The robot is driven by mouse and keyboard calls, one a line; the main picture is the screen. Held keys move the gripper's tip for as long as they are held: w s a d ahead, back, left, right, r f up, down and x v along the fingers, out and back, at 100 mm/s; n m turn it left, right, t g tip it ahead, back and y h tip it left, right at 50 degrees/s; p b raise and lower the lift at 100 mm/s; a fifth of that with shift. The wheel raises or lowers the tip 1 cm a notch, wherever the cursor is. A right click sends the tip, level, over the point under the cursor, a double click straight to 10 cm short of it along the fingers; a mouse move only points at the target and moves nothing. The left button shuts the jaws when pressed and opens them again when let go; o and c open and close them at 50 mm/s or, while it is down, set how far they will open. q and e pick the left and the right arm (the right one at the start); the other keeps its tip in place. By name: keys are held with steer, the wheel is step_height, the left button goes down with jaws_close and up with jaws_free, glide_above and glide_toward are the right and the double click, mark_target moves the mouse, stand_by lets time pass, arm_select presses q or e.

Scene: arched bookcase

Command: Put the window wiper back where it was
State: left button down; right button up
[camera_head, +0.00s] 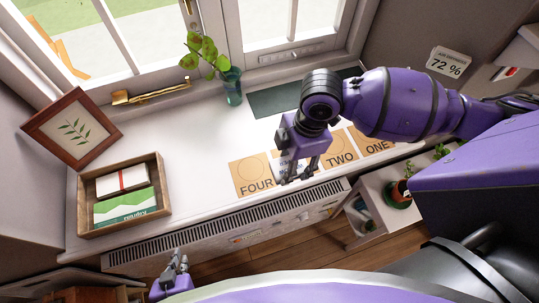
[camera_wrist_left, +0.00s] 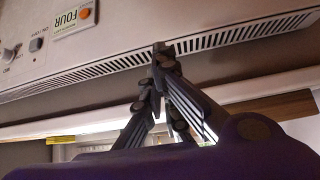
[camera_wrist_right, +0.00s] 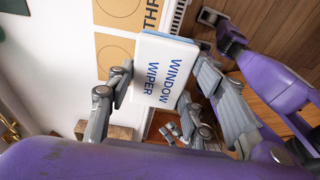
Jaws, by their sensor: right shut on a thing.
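The window wiper box (camera_wrist_right: 163,70), white with a blue edge and blue lettering, is between the fingers of my right gripper (camera_wrist_right: 160,82) in the right wrist view. My right gripper (camera_head: 299,178) is over the row of tan cards on the windowsill in the head view and largely covers the box there. The cards FOUR (camera_head: 252,174), TWO (camera_head: 339,148) and ONE (camera_head: 370,142) show; the card between FOUR and TWO is mostly hidden. My left gripper (camera_head: 179,262) is empty, below the sill's front edge. Its fingers meet in the left wrist view (camera_wrist_left: 160,52).
A wooden tray (camera_head: 153,213) with boxes and a leaf picture frame (camera_head: 70,128) stand at the left of the sill. A glass vase (camera_head: 232,87) with a plant stands by the window. A dark mat (camera_head: 275,99) lies behind the cards. The middle sill is clear.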

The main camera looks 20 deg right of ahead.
steer(key=w+f, duration=0.2)
steer(key=w+a+f, duration=0.1)
steer(key=w+f, duration=0.1)
steer(key=w, duration=0.1)
steer(key=w+a+f, duration=0.1)
steer(key=w+f, duration=0.1)
steer(key=shift+w+f+b, duration=0.25)
steer(key=shift+w+b, duration=0.05)
steer(key=shift+w+a+f, duration=0.2)
steer(key=shift+w+f, duration=0.45)
step_height(320, 180, down, 3)
steer(key=shift+f, duration=0.1)
arm_select(q)
steer(key=shift+w+a+f, duration=0.15)
steer(key=shift+a+f, duration=0.05)
steer(key=shift+f, duration=0.15)
arm_select(e)
steer(key=shift+f+b, duration=0.3)
steer(key=shift+f, duration=0.05)
steer(key=o, duration=1.1)
arm_select(q)
steer(key=shift+d+f, duration=0.1)
